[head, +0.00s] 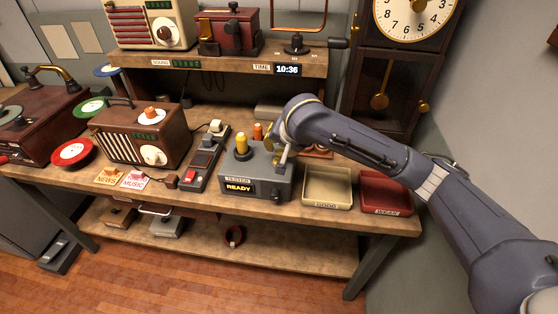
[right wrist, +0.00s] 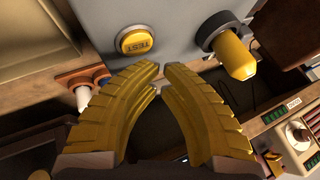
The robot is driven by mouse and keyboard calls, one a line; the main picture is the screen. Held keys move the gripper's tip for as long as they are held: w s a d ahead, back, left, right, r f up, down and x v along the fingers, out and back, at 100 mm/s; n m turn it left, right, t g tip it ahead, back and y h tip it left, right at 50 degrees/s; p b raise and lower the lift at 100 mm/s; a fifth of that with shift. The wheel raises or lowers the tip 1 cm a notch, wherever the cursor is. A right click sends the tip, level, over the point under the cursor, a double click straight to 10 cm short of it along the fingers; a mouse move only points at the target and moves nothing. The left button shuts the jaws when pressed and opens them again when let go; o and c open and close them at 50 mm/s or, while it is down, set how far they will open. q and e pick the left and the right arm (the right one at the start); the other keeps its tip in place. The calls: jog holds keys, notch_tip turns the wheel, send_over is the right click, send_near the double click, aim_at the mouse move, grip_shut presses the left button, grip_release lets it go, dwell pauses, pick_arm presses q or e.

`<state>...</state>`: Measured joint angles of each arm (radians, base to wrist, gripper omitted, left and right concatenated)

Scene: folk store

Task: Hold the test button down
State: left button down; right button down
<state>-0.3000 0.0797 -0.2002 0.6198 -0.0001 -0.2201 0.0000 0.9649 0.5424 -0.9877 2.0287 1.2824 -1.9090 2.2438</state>
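The grey tester box (head: 255,180) stands on the bench, and its display reads READY. The round yellow TEST button (right wrist: 136,41) shows in the right wrist view, on the box's grey face. My right gripper (right wrist: 162,66) has its yellow fingertips almost together, with nothing between them. The tips are just below the button in that view and appear apart from it. In the head view the right gripper (head: 273,137) is over the back right of the tester, and the button cannot be made out there. My left gripper is out of view.
A yellow plug-like piece (head: 241,143) stands up from the tester's top. A cream tray (head: 327,202) and a red tray (head: 386,208) lie right of it. A switch panel (head: 200,167) and a brown radio (head: 150,130) stand left. A shelf (head: 220,62) runs behind.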

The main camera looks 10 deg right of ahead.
jog(key=shift+f, duration=0.25)
jog(key=c, duration=2.1)
grip_release()
grip_shut()
jog(key=shift+f, duration=1)
jog(key=shift+r, duration=0.2)
dwell(1.3)
jog(key=shift+r, duration=0.8)
jog(key=shift+r, duration=0.1)
